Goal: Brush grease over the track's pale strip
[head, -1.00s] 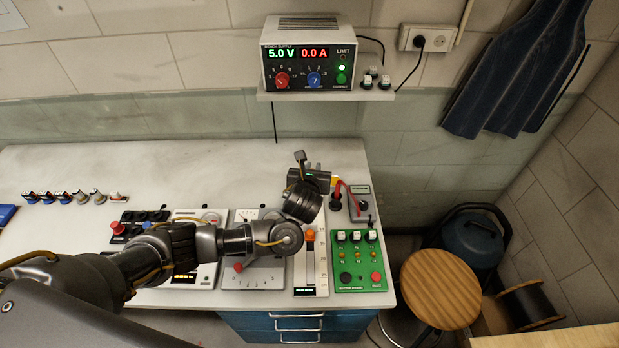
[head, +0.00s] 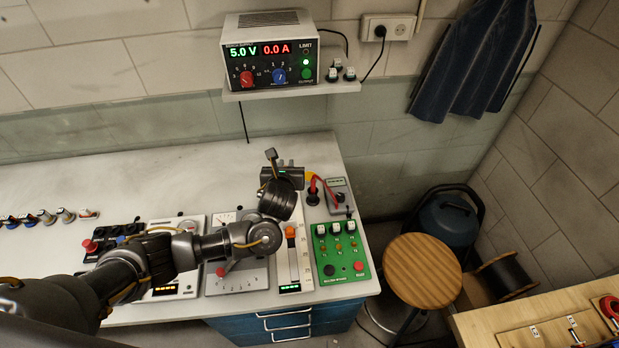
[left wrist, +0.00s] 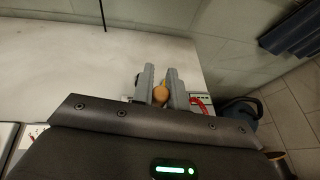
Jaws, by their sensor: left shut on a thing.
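My left gripper (head: 285,178) is above the bench, behind the slider panel. In the left wrist view its fingers (left wrist: 161,88) are shut on a round, tan, wooden-looking piece (left wrist: 160,93), likely the brush handle. The brush's bristles are hidden. The track (head: 291,262) is an upright slot with an orange knob (head: 290,232) near its top, on a pale panel with a green display at its front. My left forearm and wrist cover the panel's far part, and I cannot tell the pale strip apart there. My right gripper is not in view.
A green panel (head: 341,250) with switches and buttons stands right of the track; a meter panel (head: 237,277) stands left. A meter with red leads (head: 339,190) is behind. The power supply (head: 272,50) sits on a wall shelf. The bench's back left (head: 120,175) is clear.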

